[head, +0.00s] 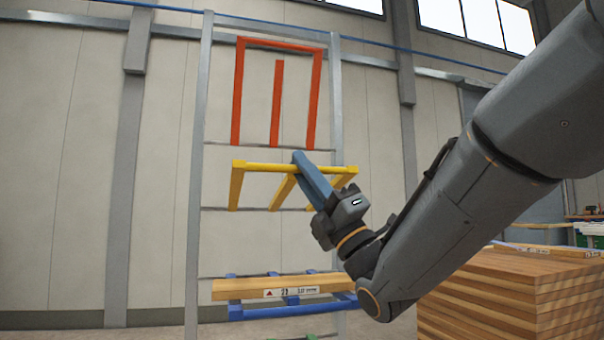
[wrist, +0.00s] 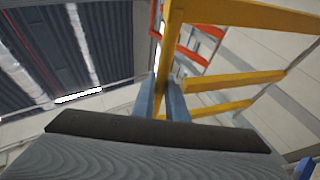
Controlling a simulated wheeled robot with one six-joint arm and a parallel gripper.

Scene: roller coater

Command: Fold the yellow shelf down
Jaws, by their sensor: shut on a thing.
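The yellow shelf (head: 250,167) is a bar frame hinged on a tall grey rack (head: 198,120). In the head view it sticks out toward me from the rack, its front bar slightly higher than its rear ends. The wrist housing hides the lower part of that view.
Above, a red shelf (head: 277,100) stands folded up against the rack. Below, a blue shelf (head: 238,311) is down and carries a wooden board (head: 240,289). A stack of boards (head: 510,295) stands at the lower right, under my arm.

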